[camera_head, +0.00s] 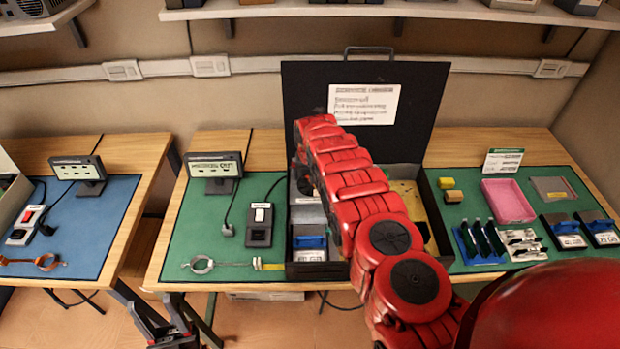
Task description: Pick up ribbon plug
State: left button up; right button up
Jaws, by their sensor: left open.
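A grey looped cable (202,265) lies at the front of the green mat, left of the open black case. A small pale and yellow plug end (262,264) is at its right end, close to the case. An orange-brown ribbon-like strip (45,262) lies on the blue mat at the left. I cannot tell for sure which is the ribbon plug. My left gripper (148,297) is open and empty, low in front of the table edges, apart from both pieces. My right arm crosses the middle; its gripper cannot be made out.
The open black case (437,110) stands mid-table, partly hidden by my right arm. A switch box (260,225) and a small display (215,172) stand on the green mat (195,225). A pink tray (508,201) is at the right. A gap separates the two tables.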

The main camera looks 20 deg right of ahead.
jog(key=c, duration=1)
notch_tip(320, 180, up, 8)
jog(key=b, duration=0.2)
jog(key=shift+w+b, duration=0.1)
jog(key=shift+b, duration=0.25)
notch_tip(320, 180, up, 10)
jog(key=p, duration=0.6)
jog(key=d+f+m, duration=0.1)
jog(key=d+f+m+b, duration=0.1)
jog(key=d, duration=0.1)
jog(key=w+d+f+m+b, duration=0.1)
jog(key=f, duration=0.1)
jog(key=shift+d+h, duration=0.4)
jog(key=shift+s+f, duration=0.1)
jog(key=shift+s, duration=0.05)
jog(key=shift+d, duration=0.25)
